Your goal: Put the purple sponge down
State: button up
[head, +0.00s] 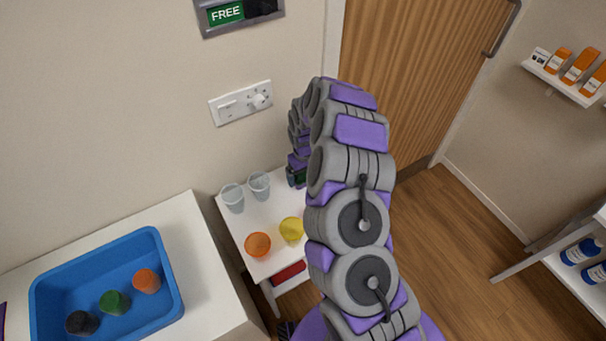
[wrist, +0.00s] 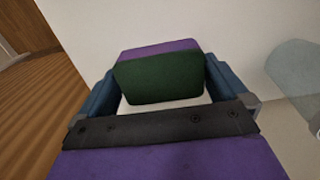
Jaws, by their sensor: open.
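The purple sponge (wrist: 160,47) shows in the wrist view with its dark green face turned toward my camera. It lies between the two blue fingers of my gripper (wrist: 159,72), which is open. The fingers flank the sponge closely; I cannot tell whether they still touch it. A pale surface shows just below the sponge, but whether the sponge rests on it is unclear. In the head view my gripper (head: 297,178) is low at the back right of the small white table (head: 262,214), partly hidden by my arm, and the sponge is hard to make out.
Two clear cups (head: 245,192) stand left of my gripper; one shows at right in the wrist view (wrist: 298,75). An orange cup (head: 257,245) and a yellow cup (head: 290,229) stand nearer. A blue tray (head: 165,258) holds several items. The wall is close behind.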

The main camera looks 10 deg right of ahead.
aim_at(306, 175)
notch_tip(306, 175, up, 18)
jog(key=p, duration=0.4)
jog(key=s+a+r, duration=0.2)
jog(key=s+r, duration=0.6)
jog(key=s+r+m, duration=0.1)
jog(key=s+r, duration=0.2)
jog(key=s, duration=0.8)
jog(key=s+d+r+m+g, duration=0.1)
jog(key=s+r, duration=0.2)
jog(key=s, duration=0.8)
jog(key=s+d+r+m, duration=0.1)
jog(key=s+r, duration=0.2)
jog(key=s, duration=0.9)
jog(key=shift+m+g, duration=0.3)
jog(key=shift+g, duration=0.1)
jog(key=shift+w, duration=0.1)
